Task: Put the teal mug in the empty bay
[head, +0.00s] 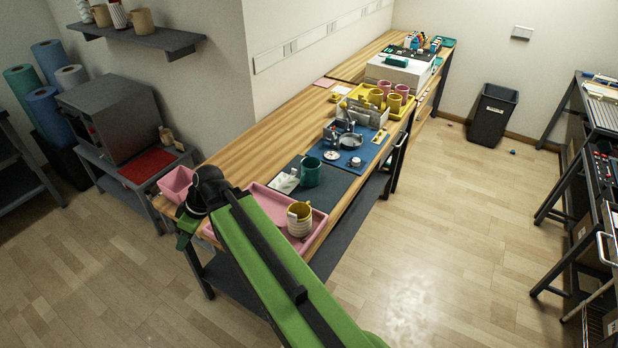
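The teal mug (311,172) stands upright on a dark mat (331,188) on the long wooden bench. A white cloth or paper piece lies just left of it. My gripper (186,232) is at the bench's near left end, partly hidden by my own arm. It is well apart from the teal mug, and its fingers are too small to read. A yellow tray (408,112) further along the bench holds several yellow and pink mugs. I cannot make out which place is the empty bay.
A pink tray (319,222) with a yellow-and-white mug (299,218) lies near my arm. A blue mat (368,153) with metal parts lies beyond the teal mug. A white box (400,70) stands further back.

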